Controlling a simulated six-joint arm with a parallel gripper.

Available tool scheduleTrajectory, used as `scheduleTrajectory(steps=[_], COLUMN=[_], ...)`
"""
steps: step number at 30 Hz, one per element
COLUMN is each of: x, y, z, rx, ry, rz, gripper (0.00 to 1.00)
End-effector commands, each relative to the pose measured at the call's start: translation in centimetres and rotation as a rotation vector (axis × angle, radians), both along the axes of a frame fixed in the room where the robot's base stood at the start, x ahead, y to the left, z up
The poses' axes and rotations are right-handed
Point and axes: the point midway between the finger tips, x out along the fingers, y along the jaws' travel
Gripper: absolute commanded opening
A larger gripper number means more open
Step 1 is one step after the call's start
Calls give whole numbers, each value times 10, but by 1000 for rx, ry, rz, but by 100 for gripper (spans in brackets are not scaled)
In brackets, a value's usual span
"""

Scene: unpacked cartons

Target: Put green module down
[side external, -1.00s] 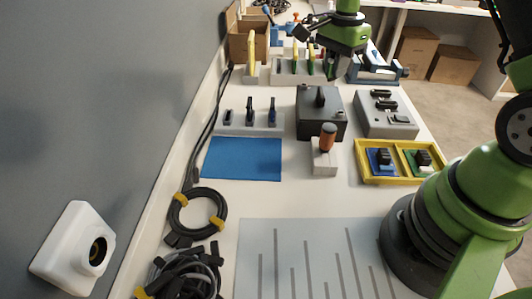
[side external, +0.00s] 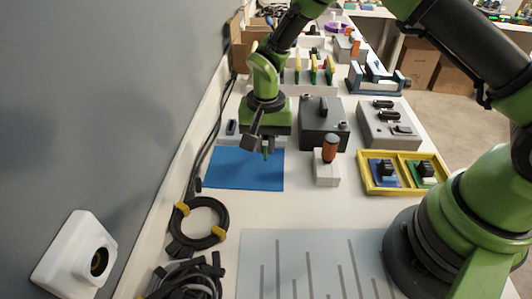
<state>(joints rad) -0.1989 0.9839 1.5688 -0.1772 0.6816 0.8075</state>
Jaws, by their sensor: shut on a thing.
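My gripper (side external: 259,147) hangs low over the blue mat (side external: 232,172), near its upper right part, with its jaws pointing down. It is shut on the green module (side external: 265,153), of which only a small green sliver shows between and below the dark jaws. The rest of the module is hidden by the jaws. I cannot tell whether it touches the mat.
A grey box with a lever (side external: 323,125) and an orange-handled tool in a white block (side external: 328,165) stand right of the mat. A yellow tray (side external: 405,192) holds blue and green pieces with black blocks. Coiled black cable (side external: 200,222) lies in front. My gripper partly hides a tool rack.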

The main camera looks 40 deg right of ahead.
Motion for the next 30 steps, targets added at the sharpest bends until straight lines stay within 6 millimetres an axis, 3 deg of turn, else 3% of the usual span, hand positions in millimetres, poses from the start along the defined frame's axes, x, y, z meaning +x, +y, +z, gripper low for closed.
scheduleTrajectory(steps=[6, 22, 24, 26, 30], x=[0, 0, 0, 0, 0], y=[0, 0, 0, 0, 0], z=[-31, -39, -39, -39, -39], rx=[-1, -1, 0, 0, 0], ry=[2, 1, 0, 0, 0], rz=[-2, -2, -3, -3, -2], gripper=[0, 0, 22, 36, 36])
